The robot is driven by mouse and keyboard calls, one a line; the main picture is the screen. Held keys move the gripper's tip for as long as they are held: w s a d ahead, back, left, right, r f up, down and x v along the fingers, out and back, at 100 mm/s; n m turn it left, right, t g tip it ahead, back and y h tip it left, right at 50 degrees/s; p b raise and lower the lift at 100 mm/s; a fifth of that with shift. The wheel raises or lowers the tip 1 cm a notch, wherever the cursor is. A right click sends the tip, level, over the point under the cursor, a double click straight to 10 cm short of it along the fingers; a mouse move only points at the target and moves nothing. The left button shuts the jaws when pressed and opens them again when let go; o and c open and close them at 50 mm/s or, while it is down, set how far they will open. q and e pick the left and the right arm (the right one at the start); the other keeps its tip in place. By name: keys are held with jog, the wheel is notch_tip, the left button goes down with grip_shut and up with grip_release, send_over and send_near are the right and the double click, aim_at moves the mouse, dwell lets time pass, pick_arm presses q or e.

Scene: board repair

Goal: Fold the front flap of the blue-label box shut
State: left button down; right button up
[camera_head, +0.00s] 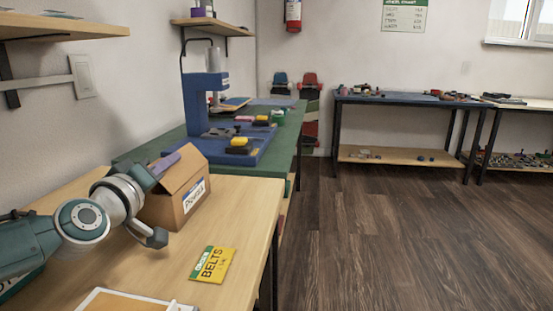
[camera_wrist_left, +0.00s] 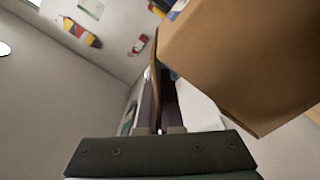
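The brown cardboard box (camera_head: 172,211) stands on the wooden bench, its blue-edged label (camera_head: 194,195) facing front right. A raised cardboard flap (camera_head: 184,166) shows at its top; I cannot tell which flap it is. My left gripper (camera_head: 166,164) is at the left side of the box top. Its fingers look close together, and in the left wrist view they (camera_wrist_left: 158,103) lie beside the box (camera_wrist_left: 235,65), which fills the upper right. A thin brown edge shows near the fingertips; whether they touch it is unclear. The inside of the box is mostly hidden. My right gripper is not in view.
A yellow BELTS card (camera_head: 213,264) lies on the bench in front of the box. A tray (camera_head: 100,300) is at the near edge. A blue press (camera_head: 205,110) stands on the green bench (camera_head: 283,143) behind. The wall is close on the left.

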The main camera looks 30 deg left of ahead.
pick_arm(q)
jog(key=shift+s+a+f+n+b, duration=0.1)
jog(key=shift+a+f+n+b, duration=0.2)
jog(key=shift+n, duration=0.45)
jog(key=shift+s+a+f+n+b, duration=0.1)
jog(key=shift+f+n+b, duration=0.15)
jog(key=shift+n+b, duration=0.35)
jog(key=shift+n, duration=0.35)
jog(key=c, duration=1.1)
grip_release()
jog(key=shift+o, duration=0.2)
